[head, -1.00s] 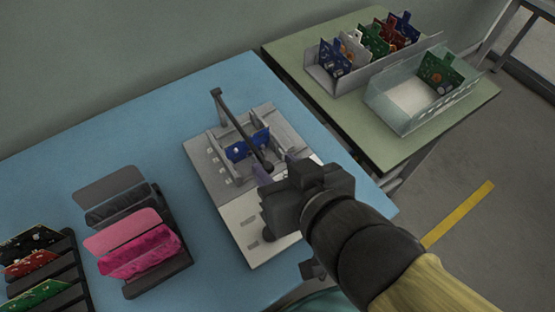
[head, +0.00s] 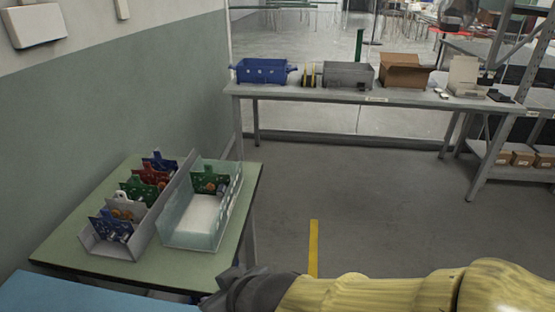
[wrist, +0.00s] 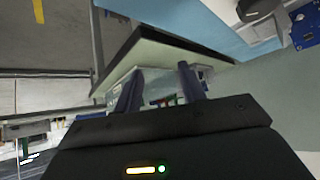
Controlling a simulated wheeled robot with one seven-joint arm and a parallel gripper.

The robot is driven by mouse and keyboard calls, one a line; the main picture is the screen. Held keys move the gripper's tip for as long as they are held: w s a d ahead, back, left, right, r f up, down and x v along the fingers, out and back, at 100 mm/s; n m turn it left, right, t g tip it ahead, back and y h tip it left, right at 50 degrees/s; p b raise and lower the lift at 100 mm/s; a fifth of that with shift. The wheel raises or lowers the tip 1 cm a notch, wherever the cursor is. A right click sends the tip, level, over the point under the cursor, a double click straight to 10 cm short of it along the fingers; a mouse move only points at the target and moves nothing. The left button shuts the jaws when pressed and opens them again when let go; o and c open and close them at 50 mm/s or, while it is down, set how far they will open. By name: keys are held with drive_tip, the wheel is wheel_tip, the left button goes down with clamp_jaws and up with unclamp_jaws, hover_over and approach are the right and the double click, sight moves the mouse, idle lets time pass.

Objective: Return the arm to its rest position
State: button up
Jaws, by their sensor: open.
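My gripper (wrist: 160,88) is open in the wrist view, its two dark fingers apart with no object held between them. In the head view my arm reaches in from the lower right, and the dark wrist end shows at the bottom, in front of the green table's near right corner. The fingertips cannot be made out there. Beyond the fingers in the wrist view are the pale green table and parts of the bins, seen at a steep tilt.
The green table (head: 75,240) holds a grey bin (head: 115,246) of several coloured boards and a clear bin (head: 185,238) with one green board (head: 209,181). A blue table (head: 70,295) is at lower left. A long bench (head: 335,93) stands at the back. Open floor lies between.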

drive_tip(key=w+d+f+m+g+h, duration=0.1)
drive_tip(key=w+d+f+m+h, duration=0.15)
drive_tip(key=d, duration=0.65)
drive_tip(key=w+d+f+m+g+h, duration=0.1)
drive_tip(key=w+d+f+m+h, duration=0.2)
drive_tip(key=d, duration=0.6)
drive_tip(key=w+d+f+m+g+h, duration=0.15)
drive_tip(key=d+f+m, duration=0.25)
drive_tip(key=d, duration=0.5)
wheel_tip(320, 180, up, 30)
drive_tip(key=p, duration=2.9)
drive_tip(key=shift+w+d+p, duration=0.25)
drive_tip(key=shift+d+p, duration=0.05)
drive_tip(key=shift+d, duration=0.15)
drive_tip(key=shift+t, duration=0.25)
drive_tip(key=shift+c, duration=0.4)
